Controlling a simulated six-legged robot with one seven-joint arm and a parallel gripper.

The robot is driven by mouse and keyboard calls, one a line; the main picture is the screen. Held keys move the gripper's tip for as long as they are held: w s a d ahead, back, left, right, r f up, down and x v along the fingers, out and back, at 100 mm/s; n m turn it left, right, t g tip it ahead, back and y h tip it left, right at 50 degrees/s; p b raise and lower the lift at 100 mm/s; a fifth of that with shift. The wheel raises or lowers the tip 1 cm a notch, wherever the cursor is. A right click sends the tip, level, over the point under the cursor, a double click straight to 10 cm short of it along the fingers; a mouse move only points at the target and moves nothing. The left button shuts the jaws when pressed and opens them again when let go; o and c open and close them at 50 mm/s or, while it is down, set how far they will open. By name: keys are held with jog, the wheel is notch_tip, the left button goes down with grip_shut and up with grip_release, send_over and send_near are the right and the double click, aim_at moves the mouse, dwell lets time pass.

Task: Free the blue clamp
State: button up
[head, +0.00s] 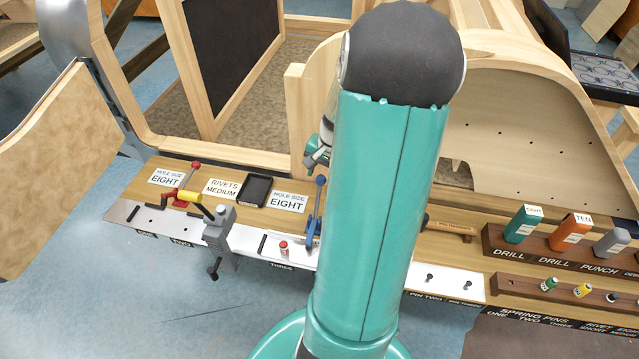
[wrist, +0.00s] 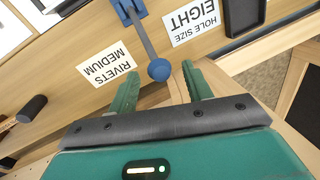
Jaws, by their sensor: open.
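The blue clamp (head: 313,228) is mounted at the front edge of the wooden bench, just left of my arm. Its handle stands up and ends in a round blue knob. In the wrist view the blue clamp (wrist: 138,27) points its knob toward my gripper (wrist: 160,76). My gripper is open and empty, with the knob showing in the gap between its fingertips. Whether the knob is within finger depth is hard to tell. In the head view my gripper (head: 318,153) is mostly hidden behind my arm, slightly above the knob. What the clamp presses on is not clear.
A red-knobbed clamp (head: 184,195) and a grey vise (head: 219,228) stand to the left. A small red canister (head: 283,248) stands beside the blue clamp. A black tray (head: 257,189) lies behind. The curved wooden frame (head: 540,130) rises at the back right.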

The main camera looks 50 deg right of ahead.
aim_at(320, 184)
jog(key=f, duration=0.3)
jog(key=w+f, duration=0.1)
jog(key=shift+a+f, duration=0.15)
jog(key=shift+f, duration=0.25)
grip_shut()
